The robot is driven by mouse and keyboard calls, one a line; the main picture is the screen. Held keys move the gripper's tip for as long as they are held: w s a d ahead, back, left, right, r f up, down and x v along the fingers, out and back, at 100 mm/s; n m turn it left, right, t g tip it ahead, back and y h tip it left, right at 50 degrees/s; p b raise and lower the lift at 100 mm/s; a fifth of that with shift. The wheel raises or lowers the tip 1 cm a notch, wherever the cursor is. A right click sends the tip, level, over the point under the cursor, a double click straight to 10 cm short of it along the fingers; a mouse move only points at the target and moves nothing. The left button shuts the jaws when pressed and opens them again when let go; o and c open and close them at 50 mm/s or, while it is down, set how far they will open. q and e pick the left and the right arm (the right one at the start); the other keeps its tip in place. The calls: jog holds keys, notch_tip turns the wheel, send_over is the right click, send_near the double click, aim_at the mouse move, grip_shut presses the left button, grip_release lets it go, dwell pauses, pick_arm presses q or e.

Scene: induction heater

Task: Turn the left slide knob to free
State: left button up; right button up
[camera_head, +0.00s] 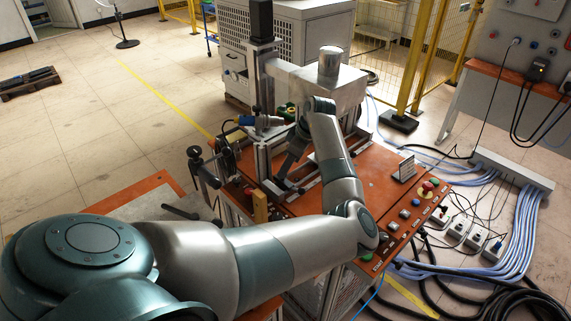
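The induction heater stands on an orange-topped bench (375,170) in the middle of the picture. A black knob-like handle assembly (196,154) sticks out at the bench's left side; I cannot tell for sure that it is the left slide knob, nor how it is set. My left arm reaches in from the lower left, bends above the bench's front edge and folds back over the heater. My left gripper (284,172) looks dark and points down among the metal frames, right of that handle and apart from it. Its fingertips are too small and dark to read. My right gripper is not in view.
A control panel (408,213) with buttons and a red emergency stop (428,186) lines the bench's front right. A metal housing (318,84) and vertical post (262,75) rise at the back. Blue cables (520,225) cover the right floor. The left floor is mostly clear.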

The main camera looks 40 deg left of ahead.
pick_arm(q)
jog(key=b+v, duration=0.5)
jog(key=v, duration=1)
jog(key=shift+d+r, duration=0.2)
jog(key=shift+r, duration=0.15)
